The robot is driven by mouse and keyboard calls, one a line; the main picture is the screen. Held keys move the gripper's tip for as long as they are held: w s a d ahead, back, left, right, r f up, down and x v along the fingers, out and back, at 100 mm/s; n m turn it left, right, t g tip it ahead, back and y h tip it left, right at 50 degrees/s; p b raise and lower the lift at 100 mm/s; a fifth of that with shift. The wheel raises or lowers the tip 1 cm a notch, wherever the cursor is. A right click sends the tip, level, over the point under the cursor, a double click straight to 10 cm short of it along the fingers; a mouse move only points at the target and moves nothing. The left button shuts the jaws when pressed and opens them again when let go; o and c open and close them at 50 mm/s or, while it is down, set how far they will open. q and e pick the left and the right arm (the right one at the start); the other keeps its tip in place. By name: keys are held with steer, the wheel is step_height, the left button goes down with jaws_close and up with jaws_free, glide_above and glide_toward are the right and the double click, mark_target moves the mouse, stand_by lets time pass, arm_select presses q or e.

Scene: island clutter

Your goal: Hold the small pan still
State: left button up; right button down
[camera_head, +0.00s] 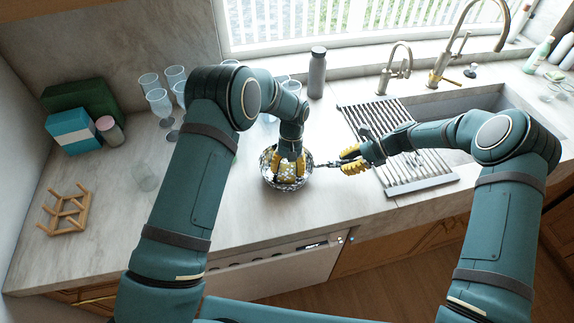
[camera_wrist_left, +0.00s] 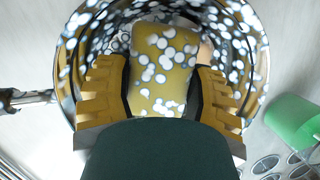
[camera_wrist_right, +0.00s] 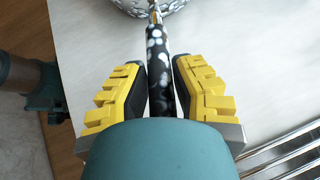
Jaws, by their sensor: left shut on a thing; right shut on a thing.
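The small pan (camera_head: 266,172) is a shiny round pan with white spots, on the counter at the centre of the head view. Its spotted inside wall (camera_wrist_left: 90,35) fills the left wrist view. My left gripper (camera_head: 288,172) reaches down into the pan, shut on a yellow sponge-like block (camera_wrist_left: 160,68) covered in white spots. Whether the block touches the pan's bottom is hidden. My right gripper (camera_head: 347,160) is shut on the pan's dark, spotted handle (camera_wrist_right: 156,72), to the right of the pan. The pan's edge (camera_wrist_right: 150,8) shows beyond the handle in the right wrist view.
A metal drying rack (camera_head: 425,184) lies right of the pan, beside the sink (camera_head: 455,105). Several glasses (camera_head: 160,100), a grey bottle (camera_head: 317,73), boxes (camera_head: 72,131) and a wooden rack (camera_head: 66,210) stand on the counter (camera_head: 220,215). The counter's front left is mostly clear.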

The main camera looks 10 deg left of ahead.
stand_by(0.3)
arm_select(q)
steer(key=shift+w+a, duration=0.1)
steer(key=shift+w, duration=1.05)
steer(key=shift+s, duration=0.15)
steer(key=shift+s+f, duration=0.1)
steer(key=shift+s, duration=1)
steer(key=shift+w+a, duration=0.15)
steer(key=shift+w, duration=1.1)
steer(key=shift+s, duration=1.25)
